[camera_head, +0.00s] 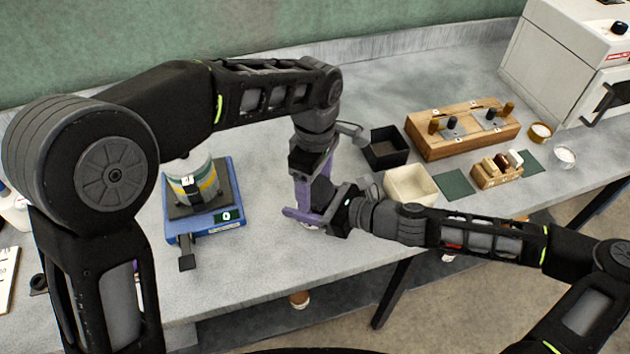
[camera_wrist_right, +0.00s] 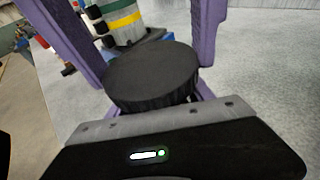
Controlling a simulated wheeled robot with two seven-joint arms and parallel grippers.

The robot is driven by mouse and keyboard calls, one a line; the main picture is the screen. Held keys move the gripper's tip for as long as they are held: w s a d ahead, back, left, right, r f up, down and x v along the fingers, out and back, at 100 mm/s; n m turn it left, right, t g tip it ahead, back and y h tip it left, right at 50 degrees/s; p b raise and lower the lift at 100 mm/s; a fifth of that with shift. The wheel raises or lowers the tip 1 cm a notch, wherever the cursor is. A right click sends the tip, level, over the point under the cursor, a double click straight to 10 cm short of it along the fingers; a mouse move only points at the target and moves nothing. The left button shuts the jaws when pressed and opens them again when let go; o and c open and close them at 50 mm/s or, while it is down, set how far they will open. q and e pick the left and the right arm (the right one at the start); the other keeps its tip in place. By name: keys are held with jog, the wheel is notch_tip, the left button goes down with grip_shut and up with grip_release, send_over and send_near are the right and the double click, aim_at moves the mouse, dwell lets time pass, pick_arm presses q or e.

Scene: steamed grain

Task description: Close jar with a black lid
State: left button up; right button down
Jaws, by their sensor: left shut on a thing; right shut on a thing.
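The black lid (camera_wrist_right: 152,72) is a round, ridged disc in the right wrist view, between purple fingers and close to the gripper body. What lies under it is hidden there. In the head view the jar is almost wholly covered by the grippers; only a small pale edge (camera_head: 310,228) shows low between them. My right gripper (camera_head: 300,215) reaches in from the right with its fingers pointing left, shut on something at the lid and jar. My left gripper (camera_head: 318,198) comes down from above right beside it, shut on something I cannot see.
A blue scale (camera_head: 205,226) with a grey, yellow-banded container (camera_head: 192,180) stands left of the grippers. A black box (camera_head: 385,148), a cream box (camera_head: 410,185) and a wooden rack (camera_head: 462,130) are at right. The bench's front edge is near the grippers.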

pick_arm(q)
jog(key=m, duration=0.6)
jog(key=o, duration=1.3)
jog(key=shift+r, duration=2.25)
jog(key=shift+a, duration=0.1)
jog(key=shift+c, duration=0.2)
